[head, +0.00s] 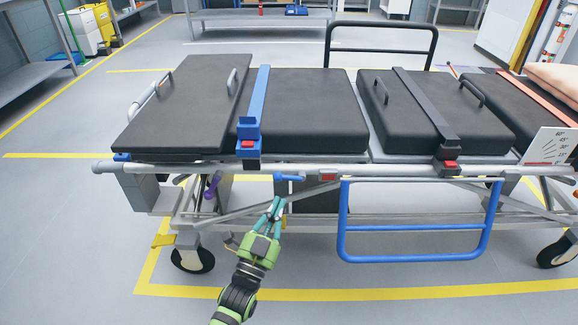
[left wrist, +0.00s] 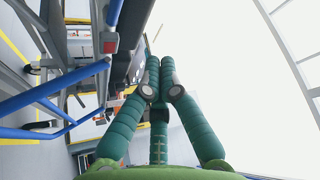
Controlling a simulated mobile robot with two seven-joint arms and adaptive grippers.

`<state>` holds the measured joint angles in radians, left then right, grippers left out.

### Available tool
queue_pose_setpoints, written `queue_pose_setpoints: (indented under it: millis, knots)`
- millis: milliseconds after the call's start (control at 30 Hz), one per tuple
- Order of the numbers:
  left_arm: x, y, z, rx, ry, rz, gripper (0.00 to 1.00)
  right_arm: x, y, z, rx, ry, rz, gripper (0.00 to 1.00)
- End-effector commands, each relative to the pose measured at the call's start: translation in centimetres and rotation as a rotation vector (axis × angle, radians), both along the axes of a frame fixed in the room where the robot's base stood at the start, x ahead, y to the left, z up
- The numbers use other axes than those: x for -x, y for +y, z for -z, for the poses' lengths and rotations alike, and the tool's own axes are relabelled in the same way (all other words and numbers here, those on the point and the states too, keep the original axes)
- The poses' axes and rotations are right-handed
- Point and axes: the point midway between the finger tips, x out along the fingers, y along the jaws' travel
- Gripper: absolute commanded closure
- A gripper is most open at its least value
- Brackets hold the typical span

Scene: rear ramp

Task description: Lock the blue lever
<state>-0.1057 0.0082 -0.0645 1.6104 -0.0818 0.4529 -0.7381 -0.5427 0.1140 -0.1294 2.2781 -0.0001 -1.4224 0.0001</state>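The blue lever (head: 289,178) is a short handle under the stretcher's near side rail, lying roughly level in the head view. My left gripper (head: 279,203) is just below it, fingers pointing up toward it; whether they touch is unclear. In the left wrist view, the left gripper's teal fingers (left wrist: 159,88) come together at the tips with nothing visible between them. A blue piece (left wrist: 114,12) shows at the top there; I cannot tell if it is the lever. My right gripper is not in view.
The stretcher's grey rail (head: 400,170) runs across above my gripper. A blue side guard (head: 415,257) hangs to the right. A purple lever (head: 211,186) and a yellow pedal (head: 163,240) are to the left. The floor in front is clear.

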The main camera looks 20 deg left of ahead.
Motion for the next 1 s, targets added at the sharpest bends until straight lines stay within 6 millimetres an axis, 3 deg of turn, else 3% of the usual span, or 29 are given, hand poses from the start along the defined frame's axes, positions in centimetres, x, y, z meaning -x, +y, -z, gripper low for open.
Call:
queue_pose_setpoints:
  millis: [467,667,1000]
  knots:
    - [-0.3,0.0,0.1,-0.005,0.007,-0.003,1.0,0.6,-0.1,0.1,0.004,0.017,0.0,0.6]
    - [-2.9,-0.3,-0.9,-0.004,0.004,-0.002,1.0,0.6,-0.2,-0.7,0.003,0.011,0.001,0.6]
    - [-9.5,-0.8,-3.2,-0.005,0.008,-0.002,1.0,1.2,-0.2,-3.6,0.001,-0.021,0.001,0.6]
